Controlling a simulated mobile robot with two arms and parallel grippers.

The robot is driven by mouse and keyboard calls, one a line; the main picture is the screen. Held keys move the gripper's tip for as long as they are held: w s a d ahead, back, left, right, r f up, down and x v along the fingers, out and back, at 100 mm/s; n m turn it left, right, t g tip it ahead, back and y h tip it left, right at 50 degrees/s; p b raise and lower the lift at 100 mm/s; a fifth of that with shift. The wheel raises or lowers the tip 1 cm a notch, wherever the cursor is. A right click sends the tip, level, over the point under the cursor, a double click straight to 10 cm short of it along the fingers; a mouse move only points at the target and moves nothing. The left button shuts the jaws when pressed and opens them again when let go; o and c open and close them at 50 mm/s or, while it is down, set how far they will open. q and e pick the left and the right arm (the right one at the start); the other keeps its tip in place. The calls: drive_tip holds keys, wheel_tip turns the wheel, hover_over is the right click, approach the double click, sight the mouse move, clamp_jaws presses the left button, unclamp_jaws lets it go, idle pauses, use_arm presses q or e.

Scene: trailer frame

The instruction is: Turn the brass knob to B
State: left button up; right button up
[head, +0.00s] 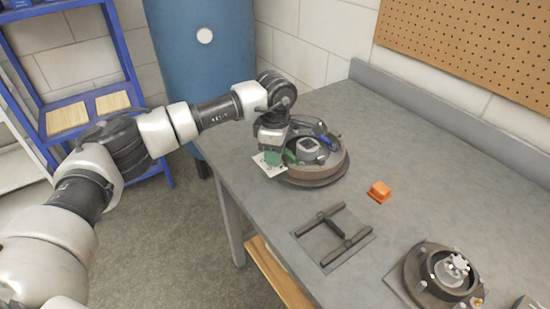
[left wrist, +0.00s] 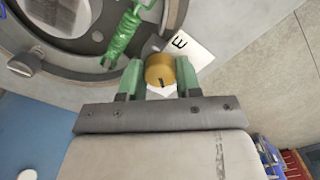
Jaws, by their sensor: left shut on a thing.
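The brass knob (left wrist: 160,69) sits between the green fingertips of my left gripper (left wrist: 160,80) in the left wrist view. The gripper is shut on it. A dark pointer mark shows on the knob's face. A white card (left wrist: 192,50) beside the knob carries a letter E; other letters are hidden. In the head view my left gripper (head: 272,155) is at the near left edge of a round drum assembly (head: 335,165), above the white card (head: 266,168). The knob is hidden there. My right gripper is not in view.
A green spring (left wrist: 124,38) lies close to the left fingertip. On the grey bench (head: 400,150) are an orange block (head: 379,192), a dark bar frame (head: 335,238) and a second round hub assembly (head: 440,272). A blue barrel (head: 200,60) stands behind.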

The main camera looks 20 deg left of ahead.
use_arm(q)
drive_tip(key=m+b, duration=0.2)
drive_tip(key=m, duration=0.3)
drive_tip(key=shift+m, duration=0.3)
drive_tip(key=shift+r+m+b, duration=0.1)
drive_tip(key=shift+m+b, duration=0.8)
drive_tip(key=shift+m, duration=1.3)
drive_tip(key=o, duration=0.9)
wheel_tip(320, 180, up, 11)
drive_tip(key=shift+f, duration=0.15)
